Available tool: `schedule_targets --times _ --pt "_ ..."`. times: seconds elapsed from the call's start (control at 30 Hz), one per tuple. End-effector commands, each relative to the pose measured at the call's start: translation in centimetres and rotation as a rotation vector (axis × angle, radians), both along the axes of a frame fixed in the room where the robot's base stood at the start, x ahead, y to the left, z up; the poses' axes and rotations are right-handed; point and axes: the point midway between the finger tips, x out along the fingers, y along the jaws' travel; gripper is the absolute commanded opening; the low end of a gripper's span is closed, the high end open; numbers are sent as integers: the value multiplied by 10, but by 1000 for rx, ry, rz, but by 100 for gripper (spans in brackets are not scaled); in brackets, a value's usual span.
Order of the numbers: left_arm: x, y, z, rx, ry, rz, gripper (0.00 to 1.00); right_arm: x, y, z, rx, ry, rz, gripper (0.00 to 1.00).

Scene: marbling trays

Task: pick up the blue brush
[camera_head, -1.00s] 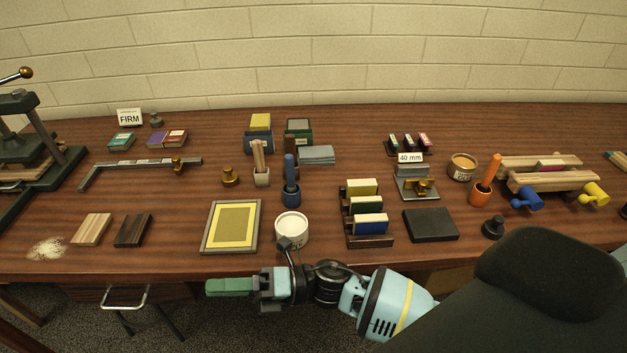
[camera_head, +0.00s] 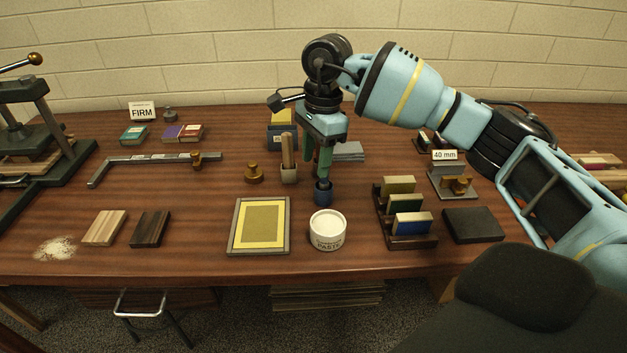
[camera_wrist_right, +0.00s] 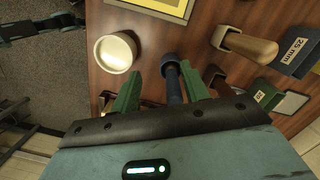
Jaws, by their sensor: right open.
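The blue brush (camera_wrist_right: 173,86) stands in a small dark blue pot (camera_head: 323,193) behind the white paste tub (camera_head: 328,231). My right gripper (camera_head: 317,170) points down directly over the pot, its green fingers open. In the right wrist view the brush handle lies between the two spread fingers (camera_wrist_right: 160,74), nearer the right one; whether it touches that finger I cannot tell. In the head view the fingers hide the handle. My left gripper is not in view.
A yellow framed panel (camera_head: 236,253) lies in front, and a rack of coloured blocks (camera_head: 411,241) stands to the right. A grey stack (camera_head: 350,151) lies behind.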

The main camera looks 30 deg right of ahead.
Motion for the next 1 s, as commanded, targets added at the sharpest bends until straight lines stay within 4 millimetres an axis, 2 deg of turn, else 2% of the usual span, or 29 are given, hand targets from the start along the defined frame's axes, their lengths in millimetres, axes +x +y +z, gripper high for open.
schedule_targets --times 0.03,0.13,0.23,0.37,0.47,0.7,0.87,1.0 --pt "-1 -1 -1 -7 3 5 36 2 -12 8 -39 -11 -10 45" --pt "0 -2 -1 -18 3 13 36 3 -28 20 -93 -18 -26 45" --pt "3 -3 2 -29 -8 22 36 0 -36 29 -118 -11 -23 45" --pt "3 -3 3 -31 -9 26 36 0 -38 30 -124 -7 -20 45" --pt "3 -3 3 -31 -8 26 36 0 -37 26 -123 -6 -20 45" --pt "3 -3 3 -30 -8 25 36 0 -36 4 -121 -6 -18 45" --pt "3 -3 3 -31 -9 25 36 1 -36 1 -121 -7 -18 45" --pt "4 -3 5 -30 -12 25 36 4 -34 -13 -121 -5 -19 45"
